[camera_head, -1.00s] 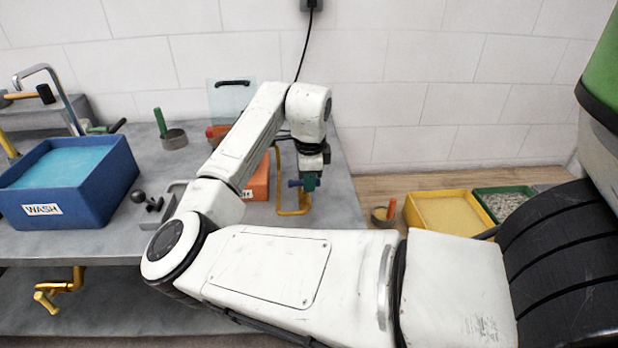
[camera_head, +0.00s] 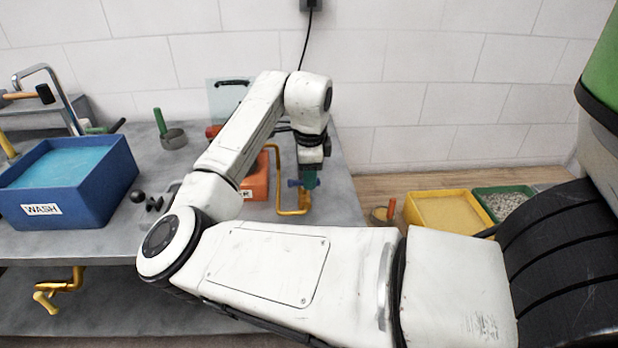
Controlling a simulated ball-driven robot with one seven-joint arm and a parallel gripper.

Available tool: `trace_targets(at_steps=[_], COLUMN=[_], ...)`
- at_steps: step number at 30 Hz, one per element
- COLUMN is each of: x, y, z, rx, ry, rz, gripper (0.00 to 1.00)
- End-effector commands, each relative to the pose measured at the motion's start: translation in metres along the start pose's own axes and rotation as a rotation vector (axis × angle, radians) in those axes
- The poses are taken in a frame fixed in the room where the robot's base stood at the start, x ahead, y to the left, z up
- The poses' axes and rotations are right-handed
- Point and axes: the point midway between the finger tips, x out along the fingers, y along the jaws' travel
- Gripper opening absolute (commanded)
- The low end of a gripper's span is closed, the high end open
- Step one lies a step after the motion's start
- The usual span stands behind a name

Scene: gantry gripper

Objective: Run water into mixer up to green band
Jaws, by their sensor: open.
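My gripper (camera_head: 311,160) hangs from the wrist above the right end of the grey bench, pointing down. Its fingertips are small and hard to make out, and I see nothing clearly held. It is close to a yellow bent frame (camera_head: 278,190) and a small blue-green piece (camera_head: 295,183); whether it touches them I cannot tell. A brass tap-like fitting with a crank (camera_head: 60,285) sits below the bench front at the left. I cannot pick out a mixer or a green band for certain. My forearm hides part of the bench.
A blue WASH tub (camera_head: 98,185) with light-blue contents stands at the left. A yellow tray (camera_head: 482,208) and a green-rimmed gravel tray (camera_head: 531,190) are at the right.

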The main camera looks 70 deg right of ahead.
Motion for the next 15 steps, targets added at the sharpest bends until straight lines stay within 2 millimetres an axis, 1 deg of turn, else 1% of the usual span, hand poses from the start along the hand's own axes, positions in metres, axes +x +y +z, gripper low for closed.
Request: trace_targets(at_steps=[3, 9, 12, 15], x=[-0.024, -0.061, -0.074, -0.082], y=[-0.001, 0.000, 0.000, 0.000], z=[0.000, -0.001, 0.000, 0.000], rx=[0.003, 0.003, 0.003, 0.002], ry=[-0.002, -0.001, -0.001, 0.000], rz=[-0.003, -0.002, 0.000, -0.001], gripper=[0.43, 0.43, 0.43, 0.43])
